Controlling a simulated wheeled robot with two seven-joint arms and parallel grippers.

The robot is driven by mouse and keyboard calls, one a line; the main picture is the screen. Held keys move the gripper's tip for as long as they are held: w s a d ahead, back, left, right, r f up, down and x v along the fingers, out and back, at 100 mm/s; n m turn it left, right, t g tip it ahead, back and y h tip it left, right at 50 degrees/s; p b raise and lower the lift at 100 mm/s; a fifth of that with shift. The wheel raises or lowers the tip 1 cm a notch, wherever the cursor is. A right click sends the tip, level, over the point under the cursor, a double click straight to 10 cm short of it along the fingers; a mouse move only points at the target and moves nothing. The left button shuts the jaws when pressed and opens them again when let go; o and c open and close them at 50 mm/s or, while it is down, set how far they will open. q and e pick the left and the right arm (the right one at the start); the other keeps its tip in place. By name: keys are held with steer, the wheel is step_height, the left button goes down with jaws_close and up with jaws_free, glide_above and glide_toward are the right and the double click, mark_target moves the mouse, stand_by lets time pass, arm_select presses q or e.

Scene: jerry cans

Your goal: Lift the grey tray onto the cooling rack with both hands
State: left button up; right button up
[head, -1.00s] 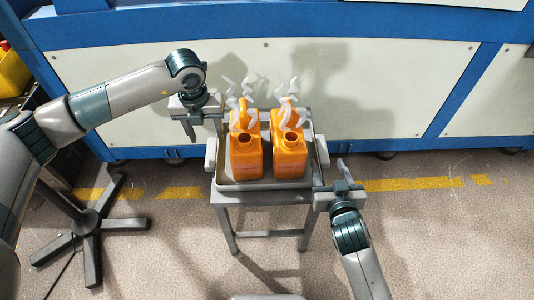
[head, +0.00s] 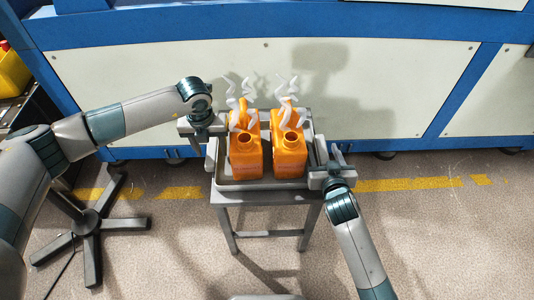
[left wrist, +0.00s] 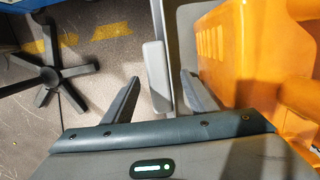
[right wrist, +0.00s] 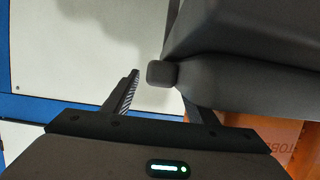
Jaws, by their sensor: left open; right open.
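The grey tray (head: 224,181) sits on a small grey table and carries two orange jerry cans (head: 246,160) (head: 290,157) with white curls above them. My left gripper (head: 204,132) is at the tray's left side. In the left wrist view its open fingers (left wrist: 158,85) stand either side of the pale left handle (left wrist: 157,75). My right gripper (head: 328,168) is at the tray's right side. In the right wrist view its open fingers (right wrist: 163,88) flank the shaded right handle (right wrist: 161,73). I cannot tell whether any finger touches. I cannot make out a separate cooling rack.
The grey table (head: 265,197) stands before a blue and white machine wall (head: 400,80). A dark star-shaped stand base (head: 88,222) is on the floor at left. Yellow bins (head: 12,72) are at the far left. The floor at right is clear.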

arm_select(q)
steer(key=shift+c, duration=0.6)
arm_select(e)
steer(key=shift+c, duration=0.6)
arm_select(q)
jaws_close()
arm_select(e)
jaws_close()
arm_select(q)
steer(key=shift+r, duration=0.25)
arm_select(e)
steer(key=shift+r, duration=0.3)
